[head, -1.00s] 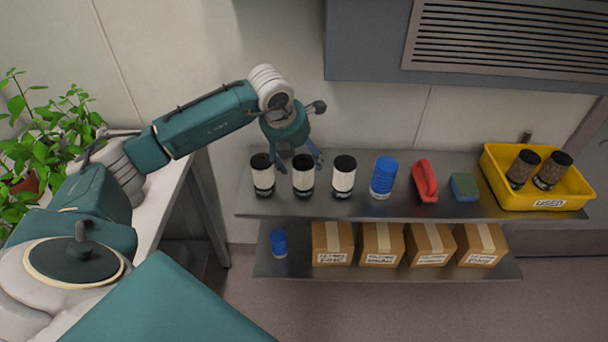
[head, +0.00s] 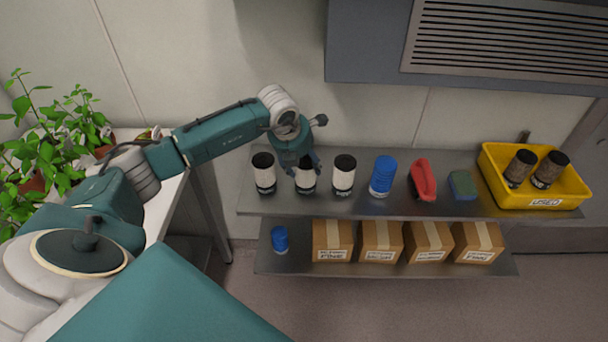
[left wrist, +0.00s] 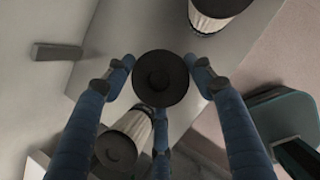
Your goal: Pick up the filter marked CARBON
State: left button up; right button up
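Three white filters with black caps stand upright in a row on the upper shelf: a left one (head: 264,175), a middle one (head: 305,183) and a right one (head: 344,176). No CARBON mark on them is readable. My left gripper (head: 307,163) is over the middle filter, its fingers pointing down. In the left wrist view the fingers stand open on both sides of a round black cap (left wrist: 160,78), close to it; contact cannot be told. The other filters (left wrist: 214,12) (left wrist: 125,140) show on either side. My right gripper is not in view.
On the upper shelf (head: 400,208) are a blue cylinder (head: 382,174), a red object (head: 422,180), a green-blue block (head: 462,185) and a yellow USED bin (head: 556,202) holding two dark filters (head: 521,168). Several cardboard boxes (head: 333,237) and a small blue cylinder (head: 280,240) stand below.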

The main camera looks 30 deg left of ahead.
pick_arm(q)
jog(key=shift+c, duration=1.2)
